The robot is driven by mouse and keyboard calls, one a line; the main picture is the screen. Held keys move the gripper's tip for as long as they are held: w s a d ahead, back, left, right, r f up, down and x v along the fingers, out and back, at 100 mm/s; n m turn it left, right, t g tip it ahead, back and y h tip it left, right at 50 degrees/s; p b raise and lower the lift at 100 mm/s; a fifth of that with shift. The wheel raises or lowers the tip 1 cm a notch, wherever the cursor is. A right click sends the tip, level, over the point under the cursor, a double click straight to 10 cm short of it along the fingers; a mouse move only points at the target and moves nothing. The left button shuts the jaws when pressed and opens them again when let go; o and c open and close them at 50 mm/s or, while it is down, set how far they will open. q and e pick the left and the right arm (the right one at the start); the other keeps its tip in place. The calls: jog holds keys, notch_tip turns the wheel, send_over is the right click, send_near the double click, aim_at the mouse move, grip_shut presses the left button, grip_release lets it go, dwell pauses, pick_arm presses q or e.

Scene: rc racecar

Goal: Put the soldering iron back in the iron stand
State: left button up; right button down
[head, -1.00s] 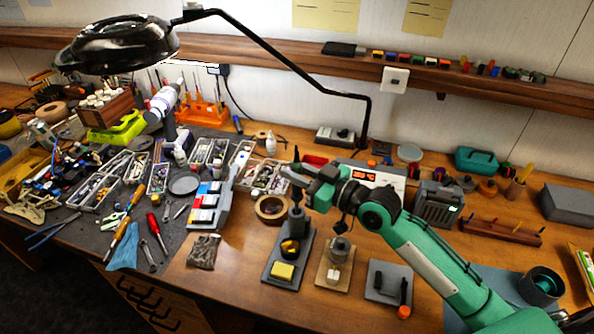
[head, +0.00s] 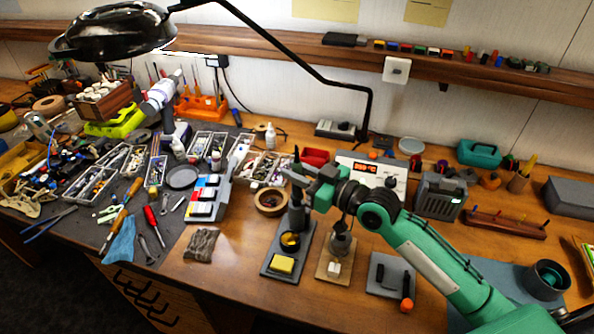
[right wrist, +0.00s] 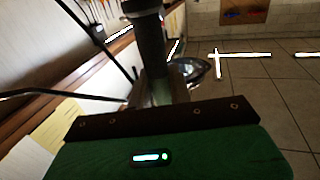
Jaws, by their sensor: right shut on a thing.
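The iron stand (head: 272,268) has a dark grey base, an upright dark holder (head: 296,218), a round cup with yellow filling and a yellow sponge (head: 282,265). My right gripper (head: 301,174) is directly above the holder, shut on the dark handle of the soldering iron (head: 297,154), whose end sticks up above the fingers. The dark handle also shows upright in the right wrist view (right wrist: 150,45). The iron's lower part and tip are hidden, so I cannot tell how far it is in the holder. My left gripper is not in view.
The soldering station (head: 392,168) stands behind my right arm. A small jar on a wooden base (head: 325,276) and a grey plate (head: 378,284) stand right of the stand. A tape roll (head: 270,202) lies left. The magnifier lamp (head: 110,32) hangs at upper left.

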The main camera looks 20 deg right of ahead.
jog(key=shift+f+b, duration=0.3)
jog(key=shift+f, duration=0.15)
jog(key=shift+s+a+f+b, duration=0.15)
jog(key=shift+a+f+b, duration=0.2)
jog(key=shift+f+b, duration=0.15)
jog(key=c, duration=1.2)
grip_release()
jog(key=shift+a, duration=0.1)
jog(key=shift+o, duration=0.4)
jog(key=o, duration=0.3)
jog(key=shift+s, duration=0.1)
